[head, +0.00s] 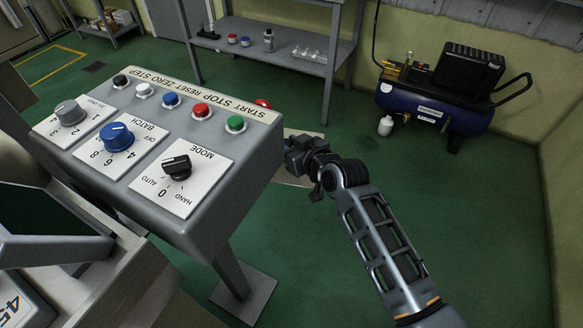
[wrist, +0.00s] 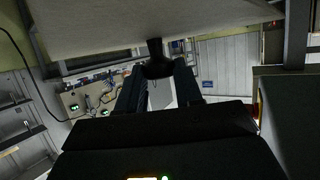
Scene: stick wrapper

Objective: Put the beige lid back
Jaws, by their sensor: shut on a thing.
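My gripper (head: 297,157) is beside the right side of the grey control console in the head view, partly hidden by it. In the wrist view, the two dark fingers of my gripper (wrist: 158,72) are shut on a black knob (wrist: 155,48). The knob joins a broad, pale beige slab (wrist: 105,32), which looks like the beige lid and spans the top of that view. In the head view, a beige flat piece (head: 293,180) shows around the gripper, mostly hidden by the console and gripper. I cannot see what lies under the slab.
The grey console (head: 208,228) with knobs and buttons stands close on the left. A red round part (head: 262,103) shows behind it. A steel shelf (head: 285,58) and a blue compressor (head: 430,108) stand at the back. The green floor (head: 480,230) at right is clear.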

